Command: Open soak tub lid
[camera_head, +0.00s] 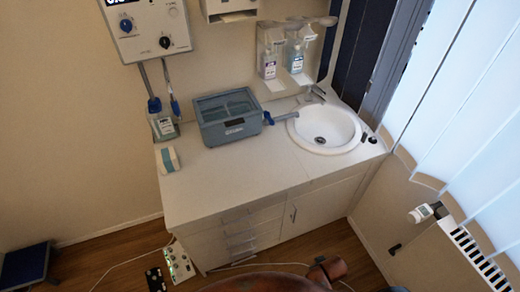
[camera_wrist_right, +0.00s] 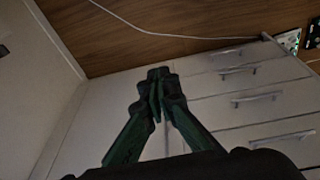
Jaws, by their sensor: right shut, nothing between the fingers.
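The soak tub (camera_head: 229,127) is a grey-blue box on the white counter, left of the sink. Its lid (camera_head: 227,104) lies closed over the top and has a clear, bluish window. A blue knob or handle end shows at the tub's right side, with a grey piece reaching toward the sink. My right gripper (camera_wrist_right: 158,82) shows in the right wrist view, its dark green fingers together and empty, in front of the white cabinet. Neither gripper shows in the head view, so both are away from the tub there.
The white counter (camera_head: 190,188) holds a round sink (camera_head: 345,128) and a small white-and-teal box (camera_head: 168,159). Bottles hang on the wall behind. Cabinet drawers (camera_wrist_right: 255,100) with bar handles face my right gripper. A cable lies on the wooden floor.

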